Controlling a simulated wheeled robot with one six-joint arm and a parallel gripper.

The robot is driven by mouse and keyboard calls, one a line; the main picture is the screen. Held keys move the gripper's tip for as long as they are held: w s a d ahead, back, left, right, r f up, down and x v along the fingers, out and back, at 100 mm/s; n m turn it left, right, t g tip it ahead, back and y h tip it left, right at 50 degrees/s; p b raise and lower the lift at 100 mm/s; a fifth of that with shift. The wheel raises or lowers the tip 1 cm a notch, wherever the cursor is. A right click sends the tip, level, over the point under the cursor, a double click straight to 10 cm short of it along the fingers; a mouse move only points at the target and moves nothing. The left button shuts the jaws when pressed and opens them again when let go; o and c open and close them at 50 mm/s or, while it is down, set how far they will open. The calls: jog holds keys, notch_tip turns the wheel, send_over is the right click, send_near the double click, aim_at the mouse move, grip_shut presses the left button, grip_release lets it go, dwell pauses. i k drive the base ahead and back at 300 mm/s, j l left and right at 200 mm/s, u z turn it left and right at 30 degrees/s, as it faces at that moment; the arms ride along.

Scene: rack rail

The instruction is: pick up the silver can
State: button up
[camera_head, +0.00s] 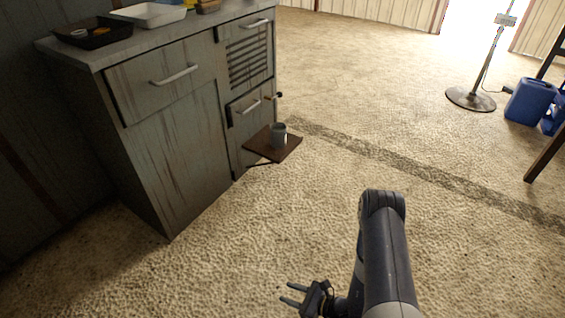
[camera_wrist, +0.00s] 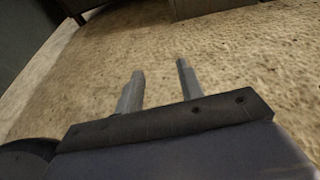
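The silver can (camera_head: 279,134) stands upright on a small brown shelf (camera_head: 262,148) that juts from the front of the grey cabinet, low down. My gripper (camera_head: 287,293) is in the lower middle of the head view, over the floor, nearer to me than the can and well apart from it. In the wrist view the two fingers of my gripper (camera_wrist: 160,85) are spread with nothing between them. The can cannot be made out in the wrist view.
The grey cabinet (camera_head: 165,130) stands at the left, with drawer handles on its front and a black tray (camera_head: 93,33) and a white tray (camera_head: 150,14) on top. Blue jugs (camera_head: 529,100) and a stand with a round base (camera_head: 470,98) are at the right. The floor between is clear.

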aim_at(278, 129)
jog(key=i+j, duration=0.1)
jog(key=i, duration=0.4)
jog(key=i+j+z, duration=0.1)
jog(key=i, duration=0.4)
jog(key=i+j, duration=0.1)
jog(key=i, duration=0.45)
jog(key=i+j, duration=0.15)
jog(key=i, duration=0.35)
jog(key=i+j+z, duration=0.1)
jog(key=i, duration=0.4)
